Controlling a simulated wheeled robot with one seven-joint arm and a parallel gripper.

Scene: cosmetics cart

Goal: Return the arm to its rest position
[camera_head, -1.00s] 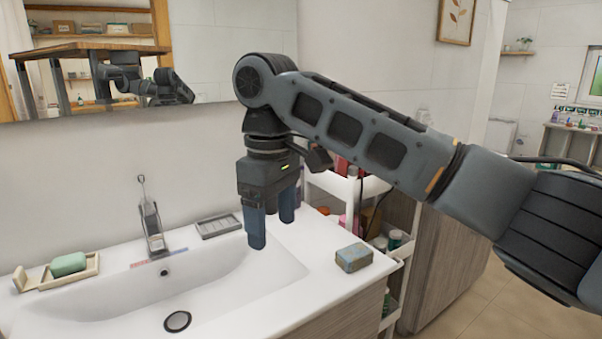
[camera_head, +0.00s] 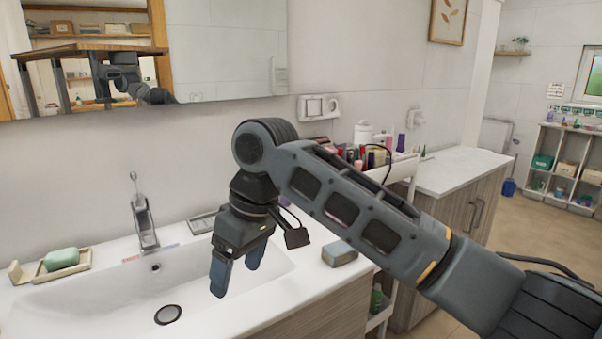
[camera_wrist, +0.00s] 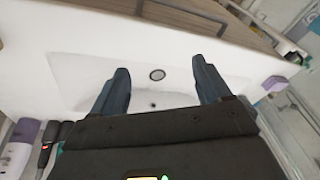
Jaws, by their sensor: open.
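My gripper (camera_head: 236,274) hangs above the right part of the white sink basin (camera_head: 110,305) in the head view, its two blue-grey fingers pointing down. It is open with nothing between the fingers. In the wrist view, my gripper (camera_wrist: 160,90) shows both fingers apart over the basin, with the round drain (camera_wrist: 157,75) seen between them. My arm reaches in from the right edge of the head view, bent at the elbow above the counter.
A small box (camera_head: 339,254) lies on the counter right of my gripper. The faucet (camera_head: 145,222), green soap (camera_head: 62,259) on its tray and a grey dish (camera_head: 203,223) stand behind and left. A cart with several cosmetics (camera_head: 375,155) stands behind my arm. The mirror (camera_head: 235,50) hangs above.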

